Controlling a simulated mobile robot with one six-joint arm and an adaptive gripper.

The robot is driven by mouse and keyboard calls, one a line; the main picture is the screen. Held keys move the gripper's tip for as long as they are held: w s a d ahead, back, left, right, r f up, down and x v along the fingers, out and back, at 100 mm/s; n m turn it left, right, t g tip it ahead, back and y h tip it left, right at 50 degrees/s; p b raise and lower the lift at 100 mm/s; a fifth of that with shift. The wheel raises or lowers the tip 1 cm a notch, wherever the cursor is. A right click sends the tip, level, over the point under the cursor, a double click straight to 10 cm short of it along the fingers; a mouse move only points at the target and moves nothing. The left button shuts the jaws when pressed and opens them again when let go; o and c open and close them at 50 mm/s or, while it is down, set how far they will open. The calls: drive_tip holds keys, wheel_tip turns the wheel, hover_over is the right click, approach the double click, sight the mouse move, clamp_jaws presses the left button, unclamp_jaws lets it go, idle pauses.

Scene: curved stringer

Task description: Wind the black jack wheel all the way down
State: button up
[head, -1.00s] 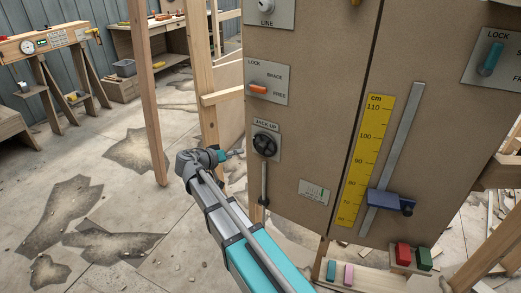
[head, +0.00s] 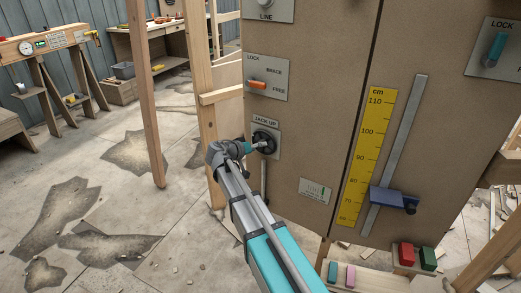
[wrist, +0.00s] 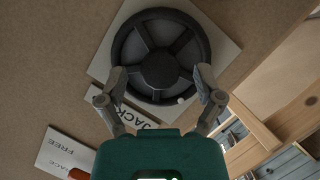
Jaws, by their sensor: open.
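The black jack wheel (head: 263,139) sits on a pale plate marked JACK UP (head: 265,121) on the brown panel. In the wrist view the wheel (wrist: 160,58) shows its round rim, spokes and hub, with a small pale knob (wrist: 181,100) near the rim. My gripper (wrist: 160,82) is open, with one finger on each side of the wheel's lower part. I cannot tell whether the fingers touch the rim. In the head view my gripper (head: 262,146) is at the wheel and hides part of it.
Above the wheel is an orange lever (head: 258,84) on a LOCK/BRACE/FREE plate. To the right are a yellow cm scale (head: 368,150) and a blue slider (head: 388,198) on a metal rail. A wooden post (head: 199,70) stands left of the panel. Open floor lies further left.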

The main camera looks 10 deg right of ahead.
drive_tip(key=shift+x, duration=0.95)
drive_tip(key=shift+c, duration=0.2)
drive_tip(key=c, duration=1.1)
drive_tip(key=shift+b, duration=0.3)
drive_tip(key=n+h+b, duration=0.1)
drive_tip(key=n, duration=0.1)
drive_tip(key=shift+n+g+h+b, duration=0.3)
drive_tip(key=shift+n, duration=0.1)
drive_tip(key=shift+r+n+h+b, duration=0.1)
drive_tip(key=shift+n+h+b, duration=0.7)
drive_tip(key=shift+n, duration=0.6)
